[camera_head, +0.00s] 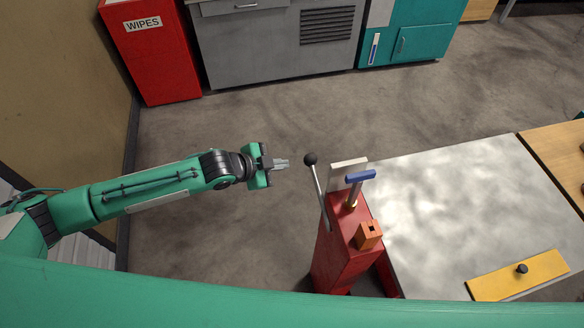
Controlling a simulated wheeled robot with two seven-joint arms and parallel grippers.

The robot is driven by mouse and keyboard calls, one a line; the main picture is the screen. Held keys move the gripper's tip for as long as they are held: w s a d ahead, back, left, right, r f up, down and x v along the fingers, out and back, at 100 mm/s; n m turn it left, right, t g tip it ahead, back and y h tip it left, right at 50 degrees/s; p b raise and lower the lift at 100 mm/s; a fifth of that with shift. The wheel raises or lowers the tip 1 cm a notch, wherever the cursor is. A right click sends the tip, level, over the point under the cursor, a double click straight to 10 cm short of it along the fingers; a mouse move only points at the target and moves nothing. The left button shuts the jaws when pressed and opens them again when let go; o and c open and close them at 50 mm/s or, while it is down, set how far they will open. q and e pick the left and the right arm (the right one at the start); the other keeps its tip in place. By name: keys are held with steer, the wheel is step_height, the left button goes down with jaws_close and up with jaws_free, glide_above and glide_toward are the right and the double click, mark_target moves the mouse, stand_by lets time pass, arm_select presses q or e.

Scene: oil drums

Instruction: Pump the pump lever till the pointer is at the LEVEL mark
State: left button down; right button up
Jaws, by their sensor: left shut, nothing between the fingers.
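The pump lever (318,190) is a thin grey rod with a black ball knob (310,159) on top, leaning a little to the left. It joins the left side of the red pump body (344,252). On the pump stand a blue-topped post (359,178), a small orange block (368,235) and a pale plate (347,172) seen from behind or edge-on. I cannot make out a pointer or a LEVEL mark. My left gripper (284,162) is shut and empty, just left of the knob and apart from it. My right gripper is not in view.
A grey metal tabletop (460,205) lies right of the pump, with a yellow plate (519,275) bearing a black knob near its front. A red WIPES cabinet (152,50), a grey cabinet (280,45) and a teal cabinet (410,30) stand behind. Open floor lies between.

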arm_select(q)
steer(key=shift+v, duration=1.1)
steer(key=shift+w+r, duration=0.15)
steer(key=shift+w, duration=0.05)
stand_by(0.8)
